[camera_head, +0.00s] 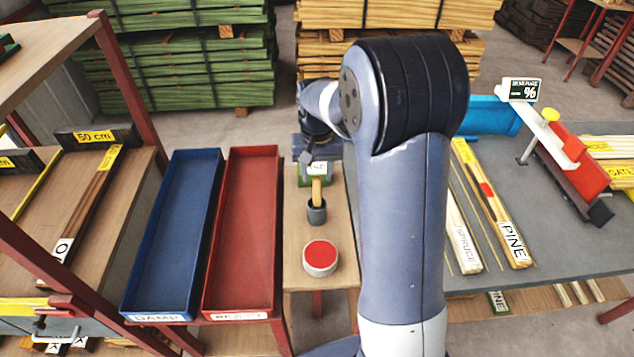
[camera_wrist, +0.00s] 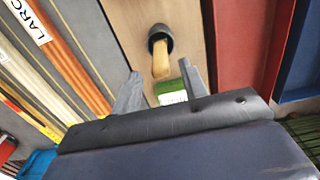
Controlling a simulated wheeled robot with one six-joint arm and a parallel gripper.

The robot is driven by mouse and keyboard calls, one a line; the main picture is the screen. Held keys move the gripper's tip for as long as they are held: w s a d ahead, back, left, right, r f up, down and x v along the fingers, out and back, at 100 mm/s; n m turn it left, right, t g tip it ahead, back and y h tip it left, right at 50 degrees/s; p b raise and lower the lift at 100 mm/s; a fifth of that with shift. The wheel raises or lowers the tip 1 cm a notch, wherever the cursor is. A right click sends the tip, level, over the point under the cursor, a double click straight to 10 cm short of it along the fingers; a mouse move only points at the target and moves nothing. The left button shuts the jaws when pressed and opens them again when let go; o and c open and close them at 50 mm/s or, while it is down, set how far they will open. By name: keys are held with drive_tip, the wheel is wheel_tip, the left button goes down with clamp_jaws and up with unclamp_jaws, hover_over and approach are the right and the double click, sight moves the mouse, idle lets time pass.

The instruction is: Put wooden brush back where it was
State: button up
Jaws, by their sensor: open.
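The wooden brush (camera_head: 316,191) shows as a pale wooden piece sticking up out of a small dark grey cup (camera_head: 316,212) on the narrow wooden table. In the wrist view the brush (camera_wrist: 160,62) leans out of the cup (camera_wrist: 160,36) toward my fingers; its lower end is hidden inside. My gripper (camera_wrist: 160,86) is open, with one finger on each side of the space by the brush's free end. I cannot tell whether either finger touches it. In the head view my gripper (camera_head: 309,152) is small and partly hidden, just beyond the cup.
A green labelled item (camera_head: 314,172) is right behind the cup. A round red-topped container (camera_head: 320,257) stands in front of it. Red (camera_head: 243,230) and blue (camera_head: 172,235) trays lie left. The grey table (camera_head: 560,225) with wood strips is right, partly behind my arm.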

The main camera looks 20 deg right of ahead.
wheel_tip(320, 180, up, 8)
drive_tip(key=shift+f, duration=0.1)
idle(0.5)
